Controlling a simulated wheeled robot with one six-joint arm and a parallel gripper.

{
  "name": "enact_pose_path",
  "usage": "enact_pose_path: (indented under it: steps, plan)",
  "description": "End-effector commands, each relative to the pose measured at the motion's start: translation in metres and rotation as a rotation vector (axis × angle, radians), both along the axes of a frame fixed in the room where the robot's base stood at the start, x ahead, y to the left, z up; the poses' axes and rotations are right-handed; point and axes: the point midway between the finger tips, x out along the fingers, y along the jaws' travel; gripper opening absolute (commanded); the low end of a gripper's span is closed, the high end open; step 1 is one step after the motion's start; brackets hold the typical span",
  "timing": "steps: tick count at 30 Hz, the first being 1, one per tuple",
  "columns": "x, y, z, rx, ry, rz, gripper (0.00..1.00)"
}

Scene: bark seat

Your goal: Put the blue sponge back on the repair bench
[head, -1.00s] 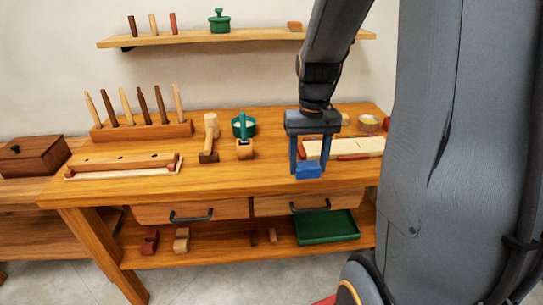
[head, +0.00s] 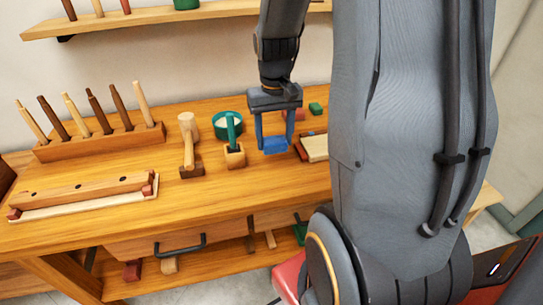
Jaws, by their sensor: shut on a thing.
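The blue sponge (head: 276,145) is a small blue block between the fingers of my gripper (head: 274,138). My gripper is shut on it and points down. The wooden repair bench (head: 215,190) stands behind and below the sponge in the head view. The sponge shows in front of the bench top, just right of a small wooden block with a teal handle (head: 234,150). I cannot tell whether the sponge touches the bench top. My own arm hides the right part of the bench.
A mallet (head: 189,145), a teal pot (head: 224,121), a peg rack (head: 98,140) and a long wooden piece (head: 85,195) stand on the bench. A pale block (head: 314,148) and a green block (head: 315,108) lie right of my gripper. Bare bench top shows along the front. A wall shelf (head: 150,22) is above.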

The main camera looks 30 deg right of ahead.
Motion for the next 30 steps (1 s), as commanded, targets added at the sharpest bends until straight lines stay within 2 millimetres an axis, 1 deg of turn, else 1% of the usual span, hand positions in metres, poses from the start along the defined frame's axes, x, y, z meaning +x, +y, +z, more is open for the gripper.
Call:
enact_pose_path:
  steps: [1,3,10,15,18,30]
  plan:
    - [-0.001,0.0,-0.008,0.001,0.005,0.0,0.36]
    - [-0.001,0.0,-0.018,0.001,0.004,0.0,0.36]
    - [0.0,0.0,-0.035,0.0,0.001,0.0,0.36]
    - [-0.001,0.0,-0.057,0.001,0.002,0.0,0.36]
    - [0.0,0.0,-0.066,0.0,0.001,0.0,0.36]
    - [0.0,0.0,-0.071,0.0,-0.001,0.0,0.36]
